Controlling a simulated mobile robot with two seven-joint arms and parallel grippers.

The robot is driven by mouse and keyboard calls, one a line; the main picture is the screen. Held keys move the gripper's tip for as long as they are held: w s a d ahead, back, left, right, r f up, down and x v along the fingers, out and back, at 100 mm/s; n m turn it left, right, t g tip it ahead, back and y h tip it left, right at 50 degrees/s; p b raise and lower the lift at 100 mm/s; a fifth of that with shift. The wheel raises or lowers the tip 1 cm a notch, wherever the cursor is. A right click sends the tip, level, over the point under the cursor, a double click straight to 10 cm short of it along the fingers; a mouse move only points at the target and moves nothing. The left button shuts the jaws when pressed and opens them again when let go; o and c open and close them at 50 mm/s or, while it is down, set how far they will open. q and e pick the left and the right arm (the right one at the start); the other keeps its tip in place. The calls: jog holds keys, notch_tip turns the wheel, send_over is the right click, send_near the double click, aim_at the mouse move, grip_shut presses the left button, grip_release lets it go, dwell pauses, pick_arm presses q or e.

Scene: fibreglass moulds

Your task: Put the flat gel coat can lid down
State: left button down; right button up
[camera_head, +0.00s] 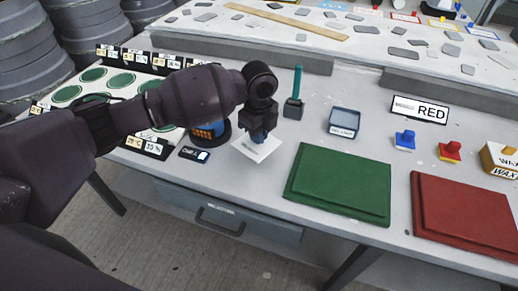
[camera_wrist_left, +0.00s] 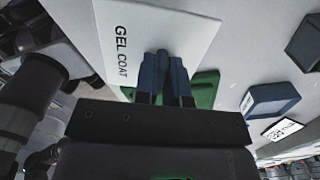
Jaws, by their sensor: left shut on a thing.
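My left gripper (camera_head: 259,135) points down over a white square marked GEL COAT (camera_head: 250,151) on the bench. It is shut on a small bluish thing, which I take to be the flat gel coat can lid; it is mostly hidden by the fingers and its outline is unclear. In the left wrist view the blue-grey fingers (camera_wrist_left: 166,80) are close together over the white square (camera_wrist_left: 185,25), with the text at its left. I cannot tell whether the held thing touches the square. My right gripper is not in view.
A dark can with an orange label (camera_head: 207,131) and a small labelled box (camera_head: 194,154) stand close left.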

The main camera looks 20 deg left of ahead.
aim_at(259, 150)
pick_arm(q)
jog(key=shift+f, duration=0.45)
notch_tip(259, 150, down, 5)
jog(key=shift+r+b, duration=0.1)
jog(key=shift+b, duration=0.4)
jog(key=shift+f, duration=0.2)
jog(key=shift+r, duration=0.1)
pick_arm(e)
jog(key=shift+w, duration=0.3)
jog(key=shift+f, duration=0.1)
pick_arm(q)
jog(key=c, duration=1.2)
grip_release()
jog(key=shift+f, duration=0.2)
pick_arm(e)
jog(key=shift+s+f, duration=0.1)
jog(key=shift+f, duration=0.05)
